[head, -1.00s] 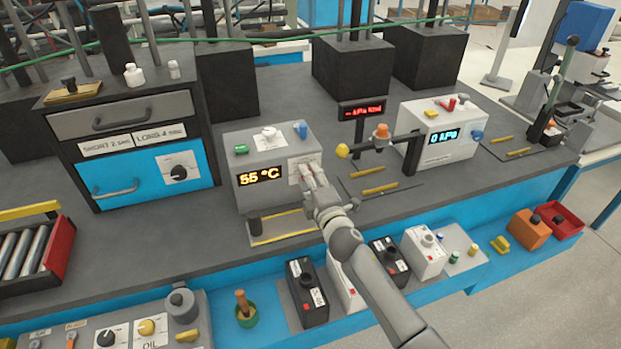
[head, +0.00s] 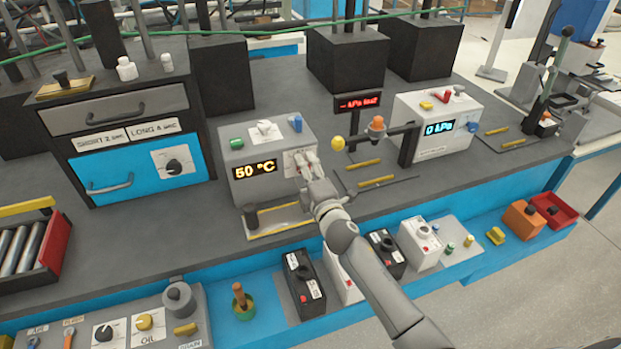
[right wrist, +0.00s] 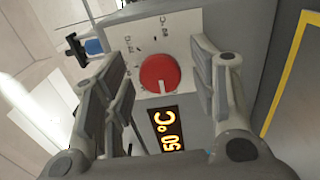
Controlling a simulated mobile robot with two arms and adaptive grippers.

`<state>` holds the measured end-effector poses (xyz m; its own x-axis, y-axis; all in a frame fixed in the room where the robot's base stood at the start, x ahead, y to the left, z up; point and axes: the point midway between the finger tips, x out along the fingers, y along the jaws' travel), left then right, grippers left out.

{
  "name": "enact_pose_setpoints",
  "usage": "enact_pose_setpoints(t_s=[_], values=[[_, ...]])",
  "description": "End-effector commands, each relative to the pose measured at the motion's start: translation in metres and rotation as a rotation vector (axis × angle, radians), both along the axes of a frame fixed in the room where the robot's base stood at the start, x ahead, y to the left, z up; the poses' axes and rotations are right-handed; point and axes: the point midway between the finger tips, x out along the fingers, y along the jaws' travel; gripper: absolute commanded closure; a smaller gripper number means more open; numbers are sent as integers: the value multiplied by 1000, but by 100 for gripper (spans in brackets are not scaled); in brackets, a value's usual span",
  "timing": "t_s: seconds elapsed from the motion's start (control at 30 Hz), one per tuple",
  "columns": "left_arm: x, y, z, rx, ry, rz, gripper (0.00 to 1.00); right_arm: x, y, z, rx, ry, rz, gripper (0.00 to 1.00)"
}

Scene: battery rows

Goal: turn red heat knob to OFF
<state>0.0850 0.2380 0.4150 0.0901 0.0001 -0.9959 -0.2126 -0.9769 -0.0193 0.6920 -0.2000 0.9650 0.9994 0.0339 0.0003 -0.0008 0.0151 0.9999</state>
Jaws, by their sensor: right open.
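The red heat knob (right wrist: 158,73) sits on a white dial plate (right wrist: 142,37) on the front of the grey heater box (head: 235,160). In the right wrist view it lies between the two fingers of my right gripper (right wrist: 155,85), which is open with a gap on either side of the knob. The heater display (head: 256,170) reads 50 °C. The dial's small markings are too blurred to read. My left gripper is not in view.
Green, white and blue controls sit on top of the heater box. A yellow-edged tray (head: 278,220) lies before it. Black and white batteries (head: 304,284) stand on the lower blue shelf.

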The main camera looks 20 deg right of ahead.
Motion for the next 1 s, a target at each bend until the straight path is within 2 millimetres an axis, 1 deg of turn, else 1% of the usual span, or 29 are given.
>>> enact_pose_setpoints(t_s=[0.17,0.5,0.6,0.7,0.8,1.0], values=[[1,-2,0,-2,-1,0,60,-17,-1,-2,-1,2,1,46],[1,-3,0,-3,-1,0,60,-82,-3,-2,0,4,1,46],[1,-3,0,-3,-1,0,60,-97,-3,-2,0,4,0,46],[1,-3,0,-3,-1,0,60,-108,-3,-2,1,4,1,46],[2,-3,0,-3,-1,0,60,-115,-4,-1,0,2,1,46],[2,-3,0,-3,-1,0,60,-119,-4,-1,-1,1,0,46]])
